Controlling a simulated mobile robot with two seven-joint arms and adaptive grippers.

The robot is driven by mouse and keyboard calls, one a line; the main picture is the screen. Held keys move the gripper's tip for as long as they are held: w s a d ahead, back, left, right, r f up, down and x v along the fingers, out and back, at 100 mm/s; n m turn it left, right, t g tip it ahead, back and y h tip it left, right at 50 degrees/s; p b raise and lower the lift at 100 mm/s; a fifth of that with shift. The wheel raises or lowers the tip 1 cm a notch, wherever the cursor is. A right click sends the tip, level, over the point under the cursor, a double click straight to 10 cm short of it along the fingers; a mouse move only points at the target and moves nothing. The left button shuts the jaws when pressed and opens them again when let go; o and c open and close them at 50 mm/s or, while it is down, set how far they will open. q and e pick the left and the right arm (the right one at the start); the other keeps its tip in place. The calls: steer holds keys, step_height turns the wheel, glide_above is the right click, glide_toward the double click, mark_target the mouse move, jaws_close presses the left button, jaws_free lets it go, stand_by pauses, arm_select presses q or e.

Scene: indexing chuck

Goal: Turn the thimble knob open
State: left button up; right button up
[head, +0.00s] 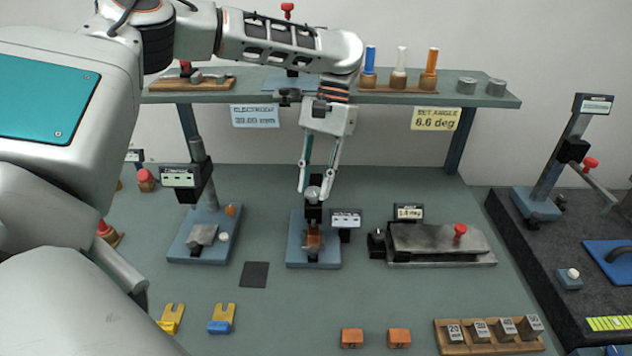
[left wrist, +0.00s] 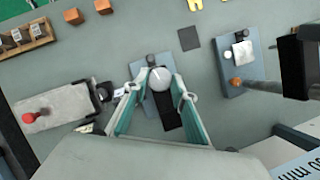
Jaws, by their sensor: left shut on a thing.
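The thimble knob (head: 313,193) is a small silver-grey round piece on top of a black upright post. The post stands on a blue-grey base (head: 328,253) in the middle of the bench, with a copper-coloured block (head: 313,238) low on its front. My left gripper (head: 315,189) comes down from above and is shut on the knob, one finger on each side. In the left wrist view the knob (left wrist: 160,78) shows as a pale disc with a line across it, between the fingertips (left wrist: 160,90). My right gripper is not in view.
A gauge stand (head: 202,235) is to the left, and a grey plate fixture (head: 440,240) with a red knob is to the right. A small display (head: 345,219) sits close beside the post. A shelf (head: 440,98) runs behind.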

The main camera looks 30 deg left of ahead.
arm_select(q)
steer(key=shift+a+f+n+h, duration=0.1)
steer(key=shift+n+h, duration=0.6)
steer(key=shift+n, duration=1)
steer(key=shift+s, duration=0.1)
steer(key=o, duration=1.1)
